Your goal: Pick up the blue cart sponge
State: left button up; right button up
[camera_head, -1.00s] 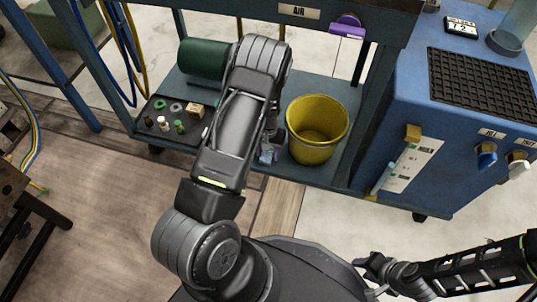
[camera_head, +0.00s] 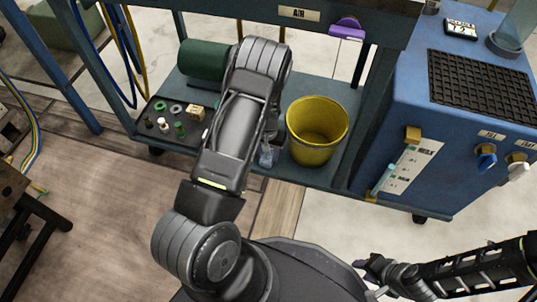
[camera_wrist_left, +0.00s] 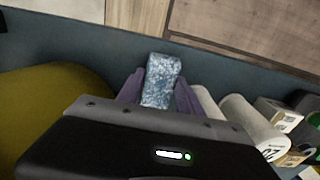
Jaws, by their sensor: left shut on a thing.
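The blue cart sponge (camera_wrist_left: 162,80) is a speckled light-blue block. In the left wrist view it sits upright between the two purple fingers of my left gripper (camera_wrist_left: 158,94), which is shut on it. In the head view the sponge (camera_head: 268,155) shows only in part beside my left forearm, over the cart's lower shelf (camera_head: 292,172), left of the yellow bucket. My arm hides most of the left gripper there. I cannot tell whether the sponge touches the shelf. My right gripper (camera_head: 372,268) is at the lower right, away from the cart; its finger gap is not clear.
The yellow bucket (camera_head: 317,130) stands close to the right of the sponge. A green cylinder (camera_head: 203,60) and a dark mat (camera_head: 160,132) with several small parts lie left of my arm. A blue machine (camera_head: 445,130) stands at the right. The shelf's front edge is close.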

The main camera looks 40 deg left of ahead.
aim_at(267, 156)
pick_arm(q)
jog(key=shift+c, duration=0.9)
jog(key=shift+r, duration=0.1)
jog(key=shift+s+d+r+p, duration=0.1)
jog(key=shift+s+r+p, duration=0.1)
jog(key=shift+r+p, duration=0.45)
notch_tip(267, 156, up, 6)
jog(key=p, duration=0.3)
jog(key=shift+r, duration=0.15)
jog(key=s+d+p, duration=0.1)
jog(key=s+d, duration=0.2)
jog(key=s, duration=0.6)
jog(key=s+d+p, duration=0.2)
jog(key=s+d, duration=0.1)
jog(key=s, duration=0.6)
jog(key=shift+s+d+f, duration=0.25)
jog(key=shift+f, duration=0.15)
